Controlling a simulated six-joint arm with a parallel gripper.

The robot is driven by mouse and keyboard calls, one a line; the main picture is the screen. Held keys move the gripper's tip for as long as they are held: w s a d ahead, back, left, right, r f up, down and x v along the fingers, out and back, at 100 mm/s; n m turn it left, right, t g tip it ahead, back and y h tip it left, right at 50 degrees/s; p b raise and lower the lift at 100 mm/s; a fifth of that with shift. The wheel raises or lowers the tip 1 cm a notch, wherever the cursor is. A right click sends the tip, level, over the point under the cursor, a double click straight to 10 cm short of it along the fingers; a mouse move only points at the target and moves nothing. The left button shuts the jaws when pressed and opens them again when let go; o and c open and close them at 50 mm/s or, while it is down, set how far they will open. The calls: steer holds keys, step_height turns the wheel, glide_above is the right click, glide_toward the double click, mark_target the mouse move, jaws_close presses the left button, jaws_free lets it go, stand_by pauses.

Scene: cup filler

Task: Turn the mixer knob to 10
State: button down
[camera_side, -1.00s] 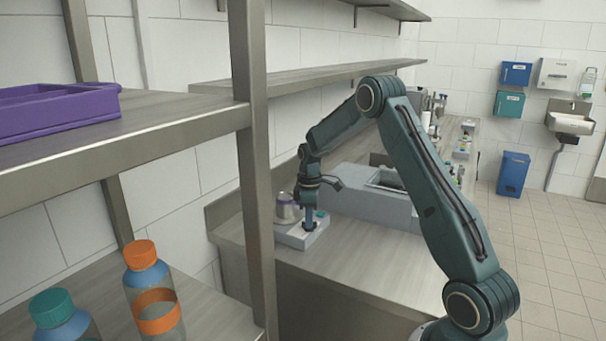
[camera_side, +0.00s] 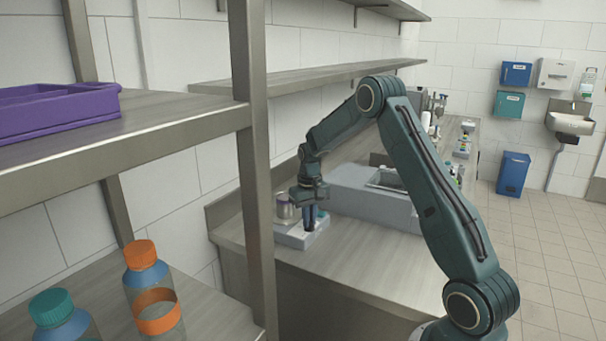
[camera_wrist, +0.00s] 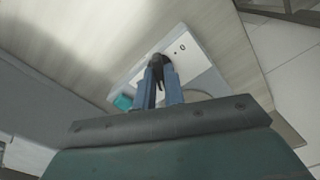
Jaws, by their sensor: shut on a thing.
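The mixer (camera_side: 287,235) is a small pale grey unit on the metal counter, with a silver cup-like vessel (camera_side: 283,207) at its back left. My gripper (camera_side: 308,224) points down over the front of the mixer. In the wrist view its blue fingers (camera_wrist: 160,82) are closed around the dark knob (camera_wrist: 158,60) on the white panel (camera_wrist: 192,62). A "0" mark shows on the panel to the right of the knob. A teal button (camera_wrist: 123,102) lies left of the fingers. The knob's exact pointer direction is mostly hidden by the fingers.
A grey raised block with a sink-like recess (camera_side: 387,180) stands right of the mixer. The shelf post (camera_side: 254,170) rises at the left, with bottles (camera_side: 152,290) and a purple tray (camera_side: 55,112) on shelves. The counter (camera_side: 350,255) in front is clear.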

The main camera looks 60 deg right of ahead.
steer(key=m, duration=0.6)
steer(key=shift+m, duration=0.3)
steer(key=m, duration=0.5)
steer(key=shift+m, duration=0.3)
steer(key=c, duration=1.5)
jaws_free()
steer(key=shift+r, duration=0.2)
step_height(320, 180, up, 14)
steer(key=shift+f, duration=0.2)
